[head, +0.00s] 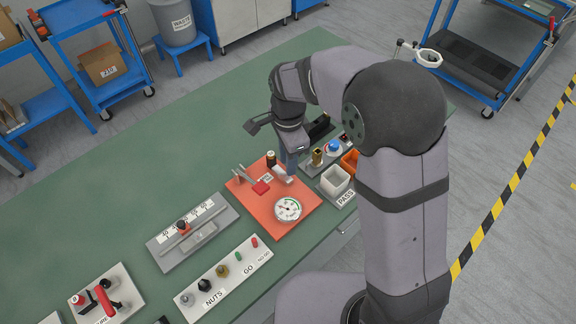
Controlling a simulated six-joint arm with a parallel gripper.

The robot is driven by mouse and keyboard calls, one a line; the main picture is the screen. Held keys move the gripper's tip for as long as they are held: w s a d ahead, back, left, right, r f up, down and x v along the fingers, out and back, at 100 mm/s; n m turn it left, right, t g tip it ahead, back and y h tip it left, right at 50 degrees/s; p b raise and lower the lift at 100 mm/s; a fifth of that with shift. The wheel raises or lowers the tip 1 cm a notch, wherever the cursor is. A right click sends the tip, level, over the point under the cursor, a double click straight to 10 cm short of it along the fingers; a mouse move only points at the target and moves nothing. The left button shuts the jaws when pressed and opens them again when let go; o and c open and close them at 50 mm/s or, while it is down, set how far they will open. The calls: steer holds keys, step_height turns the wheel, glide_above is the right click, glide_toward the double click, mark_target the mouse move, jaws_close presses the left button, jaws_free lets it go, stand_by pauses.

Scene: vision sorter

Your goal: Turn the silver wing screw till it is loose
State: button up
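The orange-red fixture plate (304,196) lies on the green bench below my gripper.
Left are a grey ruler fixture (164,256) and a white NUTS and GO/NO-GO board (233,285). The far bench (170,150) is clear.

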steer(key=shift+f, duration=1.8)
jaws_close()
